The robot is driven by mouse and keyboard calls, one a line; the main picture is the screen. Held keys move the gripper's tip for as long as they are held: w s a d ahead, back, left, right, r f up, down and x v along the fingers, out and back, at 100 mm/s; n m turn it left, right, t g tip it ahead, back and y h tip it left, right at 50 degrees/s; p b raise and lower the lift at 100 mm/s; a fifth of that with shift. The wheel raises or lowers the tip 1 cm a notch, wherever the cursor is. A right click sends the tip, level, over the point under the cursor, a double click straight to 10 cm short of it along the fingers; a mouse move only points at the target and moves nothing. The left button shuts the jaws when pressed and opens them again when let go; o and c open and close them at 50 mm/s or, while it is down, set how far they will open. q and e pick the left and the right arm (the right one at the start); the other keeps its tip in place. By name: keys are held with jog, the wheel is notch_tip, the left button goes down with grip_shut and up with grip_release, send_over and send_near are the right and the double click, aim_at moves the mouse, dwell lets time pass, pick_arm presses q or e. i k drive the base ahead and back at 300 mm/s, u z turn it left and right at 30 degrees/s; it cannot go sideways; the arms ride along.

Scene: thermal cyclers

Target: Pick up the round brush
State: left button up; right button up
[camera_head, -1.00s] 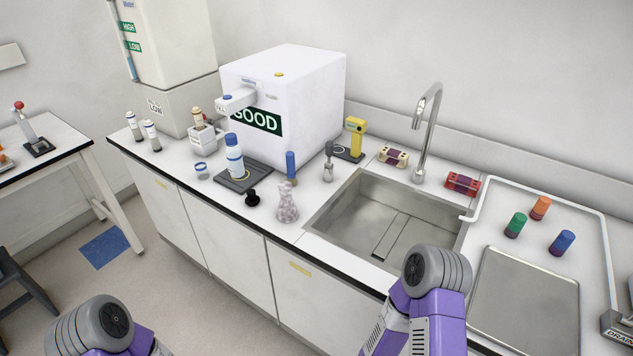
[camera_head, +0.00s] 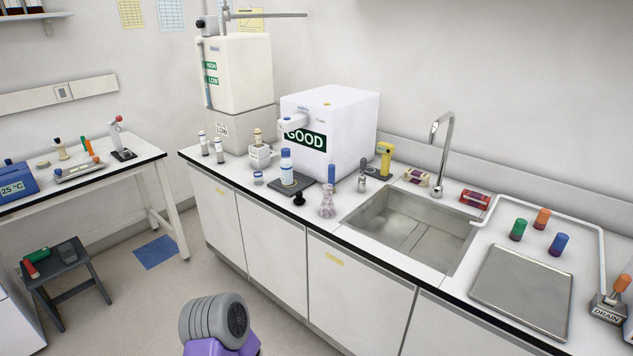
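I cannot make out for sure which thing is the round brush. On the counter in front of the white box, a blue upright stick (camera_head: 331,174) stands by a speckled conical flask (camera_head: 327,201). A small grey and metal upright piece (camera_head: 362,180) stands just right of it, near the sink. A small black knobbed piece (camera_head: 298,200) lies left of the flask. Neither of my grippers is in view. Only a purple and grey link of one of my arms shows at the bottom, in front of the counter and away from these things.
The white GOOD box (camera_head: 330,130) stands on the counter (camera_head: 455,285) left of the sink (camera_head: 405,225). A tray (camera_head: 522,288) and coloured cylinders are at the right. A stool (camera_head: 66,272) with small things and a side table (camera_head: 110,168) stand left.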

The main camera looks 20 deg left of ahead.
aim_at(331, 167)
jog(key=u, duration=0.75)
jog(key=i, duration=0.65)
jog(key=u, duration=0.55)
